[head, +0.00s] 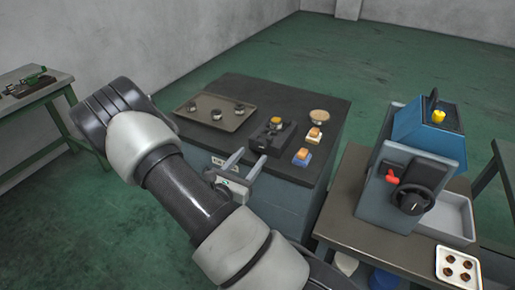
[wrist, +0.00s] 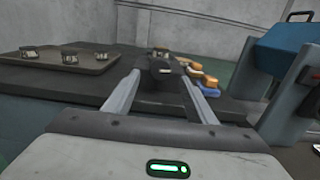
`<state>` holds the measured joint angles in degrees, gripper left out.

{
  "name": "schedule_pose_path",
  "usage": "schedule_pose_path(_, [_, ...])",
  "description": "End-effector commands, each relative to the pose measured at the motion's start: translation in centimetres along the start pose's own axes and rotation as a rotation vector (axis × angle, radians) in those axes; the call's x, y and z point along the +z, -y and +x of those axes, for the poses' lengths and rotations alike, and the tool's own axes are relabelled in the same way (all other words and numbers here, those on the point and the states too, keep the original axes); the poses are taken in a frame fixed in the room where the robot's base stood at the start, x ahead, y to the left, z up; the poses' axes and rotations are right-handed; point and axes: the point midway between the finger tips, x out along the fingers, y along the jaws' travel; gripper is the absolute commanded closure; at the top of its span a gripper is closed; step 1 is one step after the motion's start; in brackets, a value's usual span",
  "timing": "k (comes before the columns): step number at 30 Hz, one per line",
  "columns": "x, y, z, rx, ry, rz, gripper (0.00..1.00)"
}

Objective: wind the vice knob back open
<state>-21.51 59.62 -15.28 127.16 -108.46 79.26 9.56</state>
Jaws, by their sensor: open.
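The black vice (head: 285,138) sits on the dark top of the grey-blue cabinet, with a round metal piece (head: 277,122) at its top. Its dark knob (wrist: 161,72) faces me in the wrist view, seen between my fingers. In the head view the knob is small and hard to make out near my fingertips. My gripper (head: 253,155) is open and empty, with its two pale fingers pointing at the vice's front. In the wrist view my gripper (wrist: 160,75) has one finger on each side of the knob's line; I cannot tell whether they touch it.
A tray (head: 187,111) with round metal parts lies to the left on the cabinet top (head: 315,105). Orange-topped blocks (head: 301,157) and a round tan-topped item (head: 320,115) stand to the right. A blue-grey machine (head: 425,150) with a black handwheel stands on the right table.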

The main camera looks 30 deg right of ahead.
Motion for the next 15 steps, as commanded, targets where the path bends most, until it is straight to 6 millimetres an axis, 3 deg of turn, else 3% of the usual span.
schedule_pose_path(6, [0.0,0.1,3.9,-0.004,0.001,0.001,0.49])
schedule_pose_path(15, [0.0,0.0,5.5,-0.001,0.0,0.0,0.49])
